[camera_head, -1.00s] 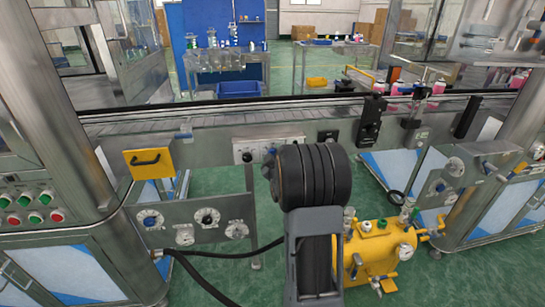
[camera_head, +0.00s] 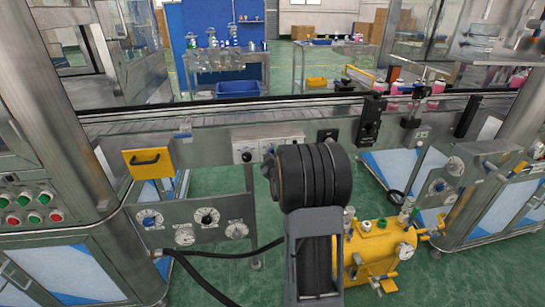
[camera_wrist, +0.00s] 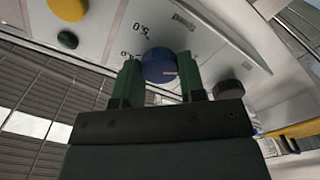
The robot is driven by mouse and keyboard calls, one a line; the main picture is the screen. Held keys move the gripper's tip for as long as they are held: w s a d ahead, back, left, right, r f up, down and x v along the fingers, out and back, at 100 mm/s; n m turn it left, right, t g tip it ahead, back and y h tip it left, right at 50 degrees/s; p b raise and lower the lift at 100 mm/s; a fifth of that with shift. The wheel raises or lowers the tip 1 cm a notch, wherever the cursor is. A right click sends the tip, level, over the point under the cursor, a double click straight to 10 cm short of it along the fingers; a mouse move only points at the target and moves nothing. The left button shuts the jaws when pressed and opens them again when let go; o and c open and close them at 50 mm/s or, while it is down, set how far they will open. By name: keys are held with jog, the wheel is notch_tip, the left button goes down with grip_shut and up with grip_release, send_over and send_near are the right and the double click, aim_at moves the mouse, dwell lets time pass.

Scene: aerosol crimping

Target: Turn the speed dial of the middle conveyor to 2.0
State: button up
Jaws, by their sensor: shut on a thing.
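In the wrist view a round blue dial knob (camera_wrist: 158,66) sits on a pale panel (camera_wrist: 105,32). A small light mark shows near its lower right. Printed numbers, seen upside down and hard to read, stand next to it. My gripper (camera_wrist: 160,62) has one dark green finger on each side of the knob and is shut on it. In the head view the conveyor (camera_head: 220,120) runs across the middle, with a light control panel (camera_head: 262,148) on its front. My arm hides the gripper and the blue knob there.
Near the knob are a yellow button (camera_wrist: 68,8), a small black knob (camera_wrist: 67,40) and a dark round knob (camera_wrist: 228,90). A yellow handled plate (camera_head: 149,163) hangs left on the conveyor front. Gauges (camera_head: 207,217) and a yellow tank (camera_head: 378,248) stand below.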

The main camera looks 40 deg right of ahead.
jog(key=shift+a+f, duration=0.1)
jog(key=shift+f, duration=0.05)
jog(key=shift+m+b, duration=4.8)
jog(key=shift+m, duration=0.9)
jog(key=o, duration=0.7)
jog(key=shift+w, duration=0.1)
jog(key=shift+o, duration=1.1)
